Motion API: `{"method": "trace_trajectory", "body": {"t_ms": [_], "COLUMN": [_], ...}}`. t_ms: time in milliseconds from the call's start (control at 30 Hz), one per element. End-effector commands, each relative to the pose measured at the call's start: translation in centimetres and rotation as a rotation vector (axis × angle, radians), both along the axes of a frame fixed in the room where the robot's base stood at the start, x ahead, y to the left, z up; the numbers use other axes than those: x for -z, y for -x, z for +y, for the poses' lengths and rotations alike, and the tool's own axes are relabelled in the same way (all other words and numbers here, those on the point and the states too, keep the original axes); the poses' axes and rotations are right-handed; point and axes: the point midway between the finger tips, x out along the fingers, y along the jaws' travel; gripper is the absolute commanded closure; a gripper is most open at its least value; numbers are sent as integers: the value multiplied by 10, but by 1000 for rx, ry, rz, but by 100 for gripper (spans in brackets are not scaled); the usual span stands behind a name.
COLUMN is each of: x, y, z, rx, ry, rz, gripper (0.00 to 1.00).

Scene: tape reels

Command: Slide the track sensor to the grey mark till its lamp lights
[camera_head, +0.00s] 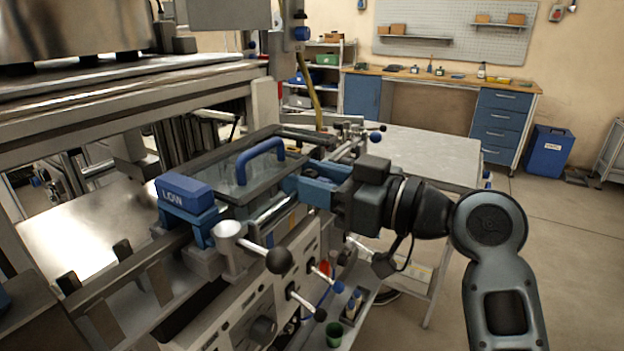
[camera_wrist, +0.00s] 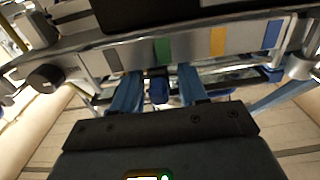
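My gripper (camera_head: 312,186) reaches in from the right to the front rail of the machine in the head view. In the wrist view its two blue fingers (camera_wrist: 158,100) stand apart, one on each side of a small blue knob (camera_wrist: 158,91). Gaps show between knob and fingers. The knob seems to belong to the track sensor; its body is mostly hidden. A pale strip beyond it carries green (camera_wrist: 162,50), orange (camera_wrist: 218,41) and blue (camera_wrist: 271,33) marks. A greyish patch (camera_wrist: 113,61) left of the green one may be the grey mark. I cannot make out the sensor's lamp.
A blue block marked LOW (camera_head: 185,195) and a framed clear cover with a blue handle (camera_head: 260,151) are left of my gripper. A lever with a black ball (camera_head: 279,260) juts out in front. A grey table (camera_head: 425,155) stands behind.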

Motion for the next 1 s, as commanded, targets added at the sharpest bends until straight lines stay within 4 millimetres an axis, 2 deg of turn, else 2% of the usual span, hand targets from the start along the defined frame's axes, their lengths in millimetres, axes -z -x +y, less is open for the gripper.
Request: {"method": "trace_trajectory", "body": {"t_ms": [267,700,1000], "x": [0,1,0], "y": [3,39,46], "z": [-5,-56,-64], "rx": [1,2,0], "ry": [-1,1,0], "rz": [-1,-1,0], "gripper": [57,57,57]}}
